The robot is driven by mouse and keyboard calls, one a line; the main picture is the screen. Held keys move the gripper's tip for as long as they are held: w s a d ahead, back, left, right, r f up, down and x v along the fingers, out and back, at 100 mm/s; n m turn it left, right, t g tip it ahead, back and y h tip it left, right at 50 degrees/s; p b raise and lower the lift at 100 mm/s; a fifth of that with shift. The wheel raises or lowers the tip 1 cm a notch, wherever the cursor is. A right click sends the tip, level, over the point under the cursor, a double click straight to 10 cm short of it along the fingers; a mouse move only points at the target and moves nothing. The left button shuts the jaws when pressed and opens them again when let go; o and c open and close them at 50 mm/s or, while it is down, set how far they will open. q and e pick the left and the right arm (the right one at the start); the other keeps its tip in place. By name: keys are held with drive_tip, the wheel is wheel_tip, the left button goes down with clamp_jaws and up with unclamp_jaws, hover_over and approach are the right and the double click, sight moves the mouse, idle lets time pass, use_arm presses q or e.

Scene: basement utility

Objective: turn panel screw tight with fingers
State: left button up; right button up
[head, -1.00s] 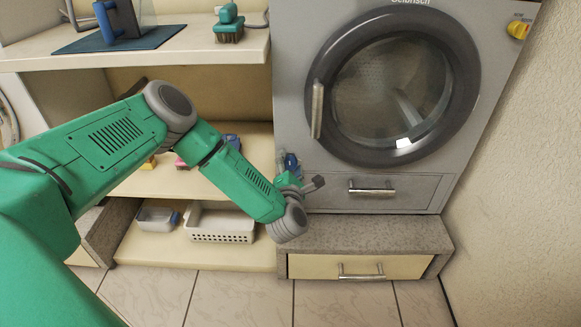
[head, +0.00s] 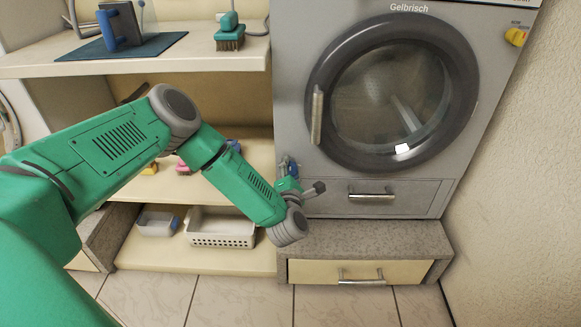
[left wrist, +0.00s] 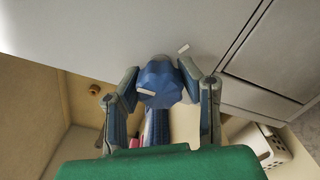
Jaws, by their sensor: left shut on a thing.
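The panel screw (left wrist: 160,86) shows in the left wrist view as a dark blue faceted knob with a pale mark on its face. It sits against the grey side panel of the dryer, and a short pale mark (left wrist: 184,48) lies on the panel beside it. My left gripper (left wrist: 158,78) has its two fingers on either side of the knob, shut on it. In the head view my left gripper (head: 289,166) is small, at the dryer's lower left edge, partly hidden behind my wrist, and the screw cannot be made out there. My right gripper is not in view.
The dryer (head: 292,110) stands on a speckled plinth (head: 430,238) with a drawer. Shelves to its left hold a brush (head: 229,38), an iron on a blue mat (head: 80,50), a white basket (head: 222,228) and a small tub (head: 155,222). The tiled floor in front is clear.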

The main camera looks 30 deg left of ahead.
use_arm(q)
drive_tip(key=m+p, duration=0.3)
drive_tip(key=m, duration=0.3)
drive_tip(key=shift+d, duration=0.15)
drive_tip(key=m+p, duration=0.2)
drive_tip(key=m, duration=0.1)
drive_tip(key=shift+s+f+m, duration=0.1)
drive_tip(key=shift+f+m, duration=0.05)
drive_tip(key=shift+m, duration=0.15)
drive_tip(key=m+p, duration=0.1)
drive_tip(key=m, duration=0.2)
drive_tip(key=shift+m, duration=0.4)
drive_tip(key=m, duration=0.2)
drive_tip(key=m+p, duration=0.1)
drive_tip(key=m, duration=0.2)
drive_tip(key=shift+s+d+f, duration=0.1)
drive_tip(key=shift+f, duration=0.1)
drive_tip(key=m+p, duration=0.1)
drive_tip(key=m, duration=0.4)
drive_tip(key=shift+f+m, duration=0.1)
drive_tip(key=shift+m, duration=0.3)
drive_tip(key=o, duration=1.2)
